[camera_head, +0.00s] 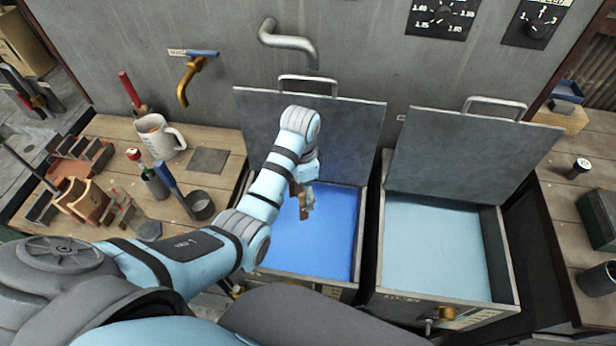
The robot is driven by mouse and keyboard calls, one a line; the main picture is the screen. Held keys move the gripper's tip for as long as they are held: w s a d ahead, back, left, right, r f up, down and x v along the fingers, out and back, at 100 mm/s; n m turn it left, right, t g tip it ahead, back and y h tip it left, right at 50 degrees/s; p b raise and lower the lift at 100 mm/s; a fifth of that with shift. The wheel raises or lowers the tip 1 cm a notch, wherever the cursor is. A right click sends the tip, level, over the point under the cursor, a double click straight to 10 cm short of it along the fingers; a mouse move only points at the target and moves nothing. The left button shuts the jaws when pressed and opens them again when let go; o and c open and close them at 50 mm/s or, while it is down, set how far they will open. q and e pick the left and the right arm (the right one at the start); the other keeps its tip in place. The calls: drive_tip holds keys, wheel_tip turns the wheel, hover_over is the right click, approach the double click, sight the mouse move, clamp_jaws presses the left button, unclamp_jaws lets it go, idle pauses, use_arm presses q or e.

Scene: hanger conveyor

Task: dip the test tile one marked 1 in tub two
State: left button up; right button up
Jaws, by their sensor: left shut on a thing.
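My left gripper (305,188) is over the left tub (374,230), pointing down toward its bright blue liquid. It is shut on a small brownish piece (303,208), which looks like a test tile. Its number cannot be read, and my arm partly hides it. I cannot tell whether its lower edge touches the liquid. The right tub (500,262) holds pale blue liquid. Both tubs have their lids raised, and the labels on their fronts are too small to read. My right gripper is not in view.
The raised left lid (350,130) and right lid (465,155) stand behind the tubs. A bench (225,150) on the left carries a jug (160,137), a dark cup (200,205) and a wooden rack (85,200). A brass tap (188,82) and a grey pipe (290,42) project from the wall.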

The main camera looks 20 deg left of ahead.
use_arm(q)
wheel_tip(320, 180, down, 13)
drive_tip(key=s+b, duration=0.1)
drive_tip(key=b, duration=0.4)
drive_tip(key=shift+s+r+b, duration=0.15)
drive_tip(key=shift+s+b, duration=0.05)
drive_tip(key=shift+b, duration=0.15)
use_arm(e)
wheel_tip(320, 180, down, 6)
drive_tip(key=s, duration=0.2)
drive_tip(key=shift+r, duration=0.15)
use_arm(q)
wheel_tip(320, 180, down, 7)
drive_tip(key=b, duration=0.5)
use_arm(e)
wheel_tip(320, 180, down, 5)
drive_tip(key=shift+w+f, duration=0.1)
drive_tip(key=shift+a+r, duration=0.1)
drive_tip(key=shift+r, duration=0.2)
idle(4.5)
